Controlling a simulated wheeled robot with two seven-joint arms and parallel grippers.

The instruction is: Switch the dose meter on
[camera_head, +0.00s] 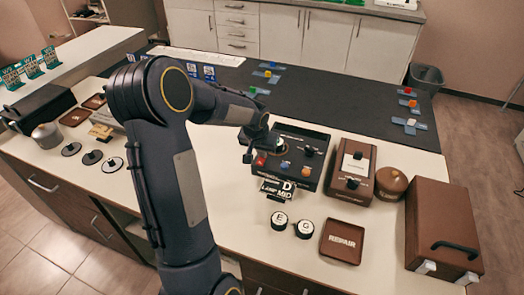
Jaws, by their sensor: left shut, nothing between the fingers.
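I cannot read a label that says which device is the dose meter. A black panel box (309,142) with dark knobs and small red, orange and blue parts stands on the white counter, right of centre. A brown box (345,189) with a pale display and a black knob stands to its right. My left gripper (250,154) is shut and empty, pointing down at the black box's left end, close to the red part (260,161). Whether it touches is too small to tell. My left arm hides the counter behind it. My right gripper is out of view.
Two round pieces marked E (279,220) and G (304,228) lie in front, beside a brown REPAIR tray (341,242). A small D/MID sign (279,190) stands before the black box. A round brown pot (391,182) and a brown case (441,230) stand right.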

